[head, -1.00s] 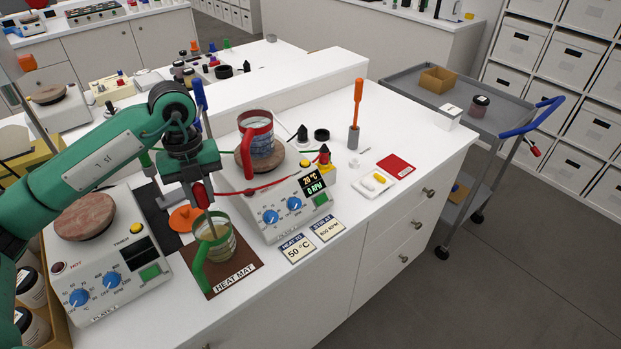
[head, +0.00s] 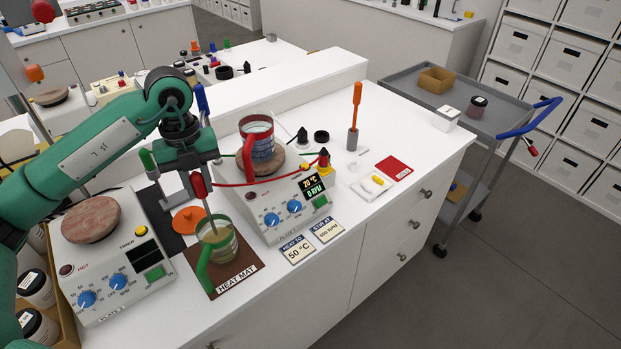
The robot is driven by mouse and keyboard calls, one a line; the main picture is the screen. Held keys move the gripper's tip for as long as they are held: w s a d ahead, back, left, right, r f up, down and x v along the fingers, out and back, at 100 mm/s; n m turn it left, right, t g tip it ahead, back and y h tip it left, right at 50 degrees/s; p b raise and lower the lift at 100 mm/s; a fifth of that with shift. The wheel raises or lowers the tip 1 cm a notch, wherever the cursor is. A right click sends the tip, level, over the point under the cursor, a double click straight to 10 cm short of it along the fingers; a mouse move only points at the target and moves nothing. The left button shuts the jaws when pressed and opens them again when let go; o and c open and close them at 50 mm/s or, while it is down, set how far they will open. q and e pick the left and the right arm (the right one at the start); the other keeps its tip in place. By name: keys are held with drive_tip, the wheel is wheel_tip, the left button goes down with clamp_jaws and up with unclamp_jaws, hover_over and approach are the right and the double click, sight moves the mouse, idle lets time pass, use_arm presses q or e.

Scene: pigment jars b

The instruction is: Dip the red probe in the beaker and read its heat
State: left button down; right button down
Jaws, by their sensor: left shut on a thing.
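My left gripper (head: 200,184) is shut on the red probe (head: 199,186). The probe's thin metal rod points down, slightly tilted, and its lower end shows inside the green-handled glass beaker (head: 222,254). That beaker stands on the brown heat mat (head: 239,276) and holds some yellowish liquid; whether the tip is in the liquid is hard to tell. A red cable runs from the probe toward the right hot plate (head: 269,207), whose display (head: 313,187) reads 20 °C and 0 RPM. My right gripper is not in view.
A red-handled beaker (head: 247,153) stands on the right hot plate. Another hot plate (head: 110,262) stands at left, with an orange disc (head: 187,220) between them. Two cards (head: 296,250) lie at the front edge. An orange-handled tool (head: 356,100) stands upright behind; a grey cart (head: 400,85) is at right.

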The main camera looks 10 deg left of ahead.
use_arm(q)
drive_tip(key=shift+r+p, duration=1.65)
drive_tip(key=shift+r, duration=1.15)
